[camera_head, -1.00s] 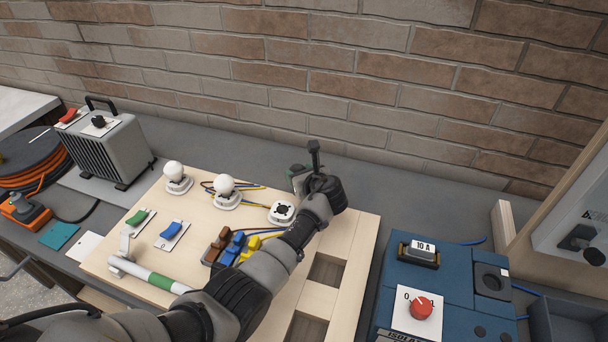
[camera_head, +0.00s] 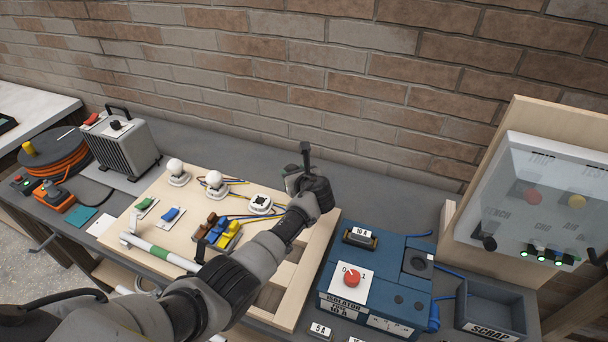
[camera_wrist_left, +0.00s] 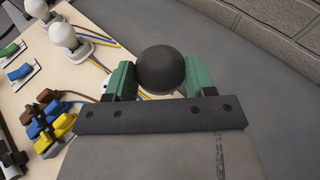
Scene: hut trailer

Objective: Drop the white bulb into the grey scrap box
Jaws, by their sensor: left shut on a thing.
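My left gripper (camera_head: 292,180) is shut on a dark, nearly black round bulb (camera_wrist_left: 161,70), which sits between its green fingertips in the left wrist view. The gripper is past the back right of the wooden board, beside an empty white lamp holder (camera_head: 260,203). Two white bulbs stand upright in holders on the board, the left one (camera_head: 174,166) and the right one (camera_head: 214,178). They also show in the left wrist view. The grey scrap box (camera_head: 497,293), labelled SCRAP, is at the far right, well away from the gripper. My right gripper is not in view.
A blue isolator unit (camera_head: 395,267) with a red knob stands between the board (camera_head: 112,228) and the scrap box. An upright test panel (camera_head: 540,200) rises behind the box. A brick wall runs along the back. Grey bench behind the isolator is clear.

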